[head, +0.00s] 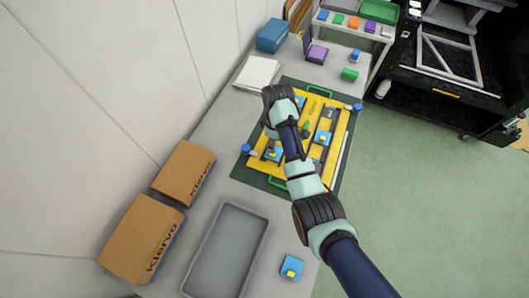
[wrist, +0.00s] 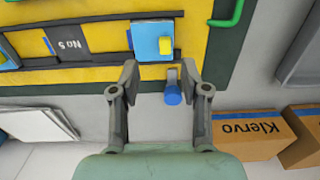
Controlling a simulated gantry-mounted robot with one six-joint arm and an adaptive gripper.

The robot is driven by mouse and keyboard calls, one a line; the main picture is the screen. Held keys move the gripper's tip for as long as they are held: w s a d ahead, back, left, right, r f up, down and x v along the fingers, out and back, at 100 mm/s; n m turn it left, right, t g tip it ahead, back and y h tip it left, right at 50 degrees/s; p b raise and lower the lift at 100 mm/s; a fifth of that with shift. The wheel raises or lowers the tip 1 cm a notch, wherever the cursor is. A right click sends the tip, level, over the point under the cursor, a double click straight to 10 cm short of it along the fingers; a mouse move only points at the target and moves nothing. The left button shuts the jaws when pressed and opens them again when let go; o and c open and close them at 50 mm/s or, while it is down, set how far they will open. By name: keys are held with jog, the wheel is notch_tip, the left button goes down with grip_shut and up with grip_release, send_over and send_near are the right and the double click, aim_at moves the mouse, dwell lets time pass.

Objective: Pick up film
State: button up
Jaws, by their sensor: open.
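Nothing in view is plainly marked as film, and I cannot tell which thing it is. Candidates are thin blue squares with yellow blocks on the yellow board (head: 287,171); one blue square (wrist: 149,42) lies just beyond my fingertips in the wrist view. Another blue square (head: 292,267) lies alone on the table beside the grey tray. A dark plate marked "No 5" (wrist: 70,40) is set in the board. My gripper (wrist: 160,75) is open and empty, fingers pointing towards the board's edge. A blue knob (wrist: 173,95) shows between the fingers.
The grey tray (head: 203,284) is empty. Two Klervo cartons (head: 137,236) stand at the left wall. A white book-like item (head: 257,73) lies beyond the board. Green handles (head: 319,90) rise from the board's ends. A shelf with coloured items (head: 352,31) stands at the back.

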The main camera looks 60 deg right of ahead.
jog(key=f, duration=0.2)
jog(key=f+b, duration=0.1)
jog(key=f, duration=0.3)
jog(key=shift+a+f, duration=0.25)
jog(key=shift+a, duration=0.1)
jog(key=shift+c, duration=0.2)
jog(key=c, duration=0.7)
